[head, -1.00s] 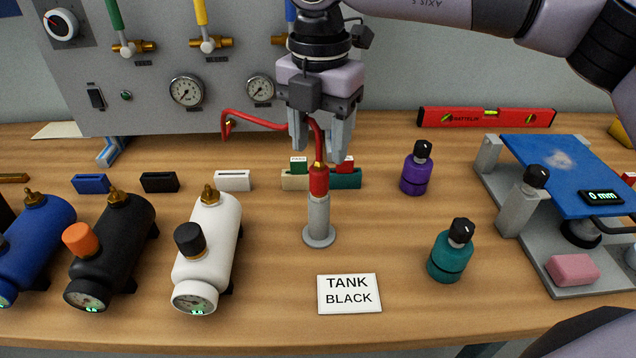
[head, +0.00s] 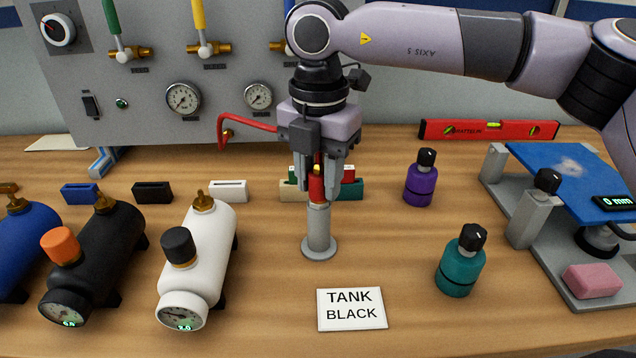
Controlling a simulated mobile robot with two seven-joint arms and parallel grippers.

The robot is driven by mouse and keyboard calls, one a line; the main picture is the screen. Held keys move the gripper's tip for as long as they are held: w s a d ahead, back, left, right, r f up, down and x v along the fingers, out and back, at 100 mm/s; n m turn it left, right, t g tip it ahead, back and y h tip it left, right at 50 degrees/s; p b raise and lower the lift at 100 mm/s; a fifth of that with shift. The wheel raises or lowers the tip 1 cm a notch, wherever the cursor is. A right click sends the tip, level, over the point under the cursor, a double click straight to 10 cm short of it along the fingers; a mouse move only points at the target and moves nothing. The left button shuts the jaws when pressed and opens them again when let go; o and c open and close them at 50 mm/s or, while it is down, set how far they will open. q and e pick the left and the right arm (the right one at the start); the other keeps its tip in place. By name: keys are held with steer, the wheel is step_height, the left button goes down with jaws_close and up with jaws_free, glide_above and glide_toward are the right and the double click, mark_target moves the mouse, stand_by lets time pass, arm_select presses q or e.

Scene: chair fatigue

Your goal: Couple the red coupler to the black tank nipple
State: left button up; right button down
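The red coupler (head: 317,184) stands upright on top of a grey post with a round foot (head: 318,232), with a red hose (head: 245,120) attached. My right gripper (head: 318,185) points down with its fingers on either side of the coupler. I cannot tell whether they touch it. The black tank (head: 108,245) lies at the left with an orange knob and a gauge at its near end. Its brass nipple (head: 105,202) points up and is free. My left gripper is not in view.
The white tank (head: 212,245) lies between the black tank and the post; a blue tank (head: 25,245) is at the far left. A gauge panel (head: 150,60) is behind.

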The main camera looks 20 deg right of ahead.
mark_target(319, 163)
steer(key=shift+r+p, duration=0.85)
steer(key=shift+r, duration=0.8)
steer(key=shift+r+p, duration=1.15)
steer(key=shift+r, duration=0.85)
